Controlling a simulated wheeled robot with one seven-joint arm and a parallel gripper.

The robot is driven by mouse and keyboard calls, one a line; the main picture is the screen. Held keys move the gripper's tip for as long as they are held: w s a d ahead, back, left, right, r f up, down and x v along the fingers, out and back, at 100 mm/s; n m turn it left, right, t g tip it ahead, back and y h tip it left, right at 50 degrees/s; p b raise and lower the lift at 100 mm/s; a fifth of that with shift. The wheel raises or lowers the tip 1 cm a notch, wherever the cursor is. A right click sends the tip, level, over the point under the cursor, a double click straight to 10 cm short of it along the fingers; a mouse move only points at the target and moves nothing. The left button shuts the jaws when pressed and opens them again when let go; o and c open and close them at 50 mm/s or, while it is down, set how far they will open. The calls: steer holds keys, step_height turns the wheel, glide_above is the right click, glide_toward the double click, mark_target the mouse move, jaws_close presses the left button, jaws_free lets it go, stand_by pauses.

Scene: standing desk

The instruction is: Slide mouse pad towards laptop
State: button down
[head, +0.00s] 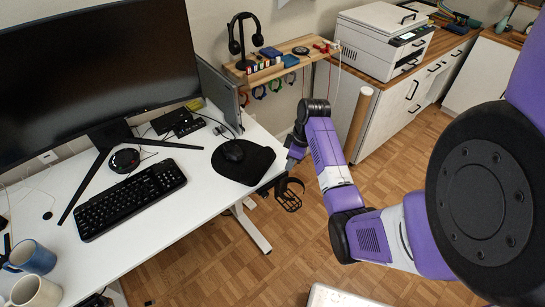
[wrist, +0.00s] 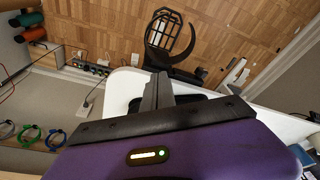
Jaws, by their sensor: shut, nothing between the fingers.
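The black mouse pad (head: 243,163) lies flat near the right end of the white desk. A dark mouse (head: 232,150) rests on its upper left part. My gripper (head: 291,160) is at the desk's right edge, just right of the pad; I cannot tell whether it touches the pad. In the wrist view my gripper (wrist: 158,90) is shut and empty, with its fingers over the white desk corner. A dark patch beside the fingers there may be the pad, mostly hidden.
A black keyboard (head: 130,198) and a large monitor (head: 95,75) stand left of the pad. A black cup holder (head: 289,193) hangs at the desk's right edge. Mugs (head: 33,257) stand at the front left. White desk (head: 190,200) is bare between keyboard and pad.

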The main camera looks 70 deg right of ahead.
mark_target(258, 163)
steer(key=w, duration=0.5)
steer(key=w+p, duration=0.1)
steer(key=w, duration=0.5)
steer(key=shift+w+a, duration=0.2)
steer(key=shift+w, duration=0.1)
steer(key=shift+f+p, duration=0.25)
steer(key=shift+p, duration=0.2)
steer(key=shift+f+b, duration=0.3)
steer(key=shift+f, duration=0.2)
steer(key=shift+a+f, duration=0.1)
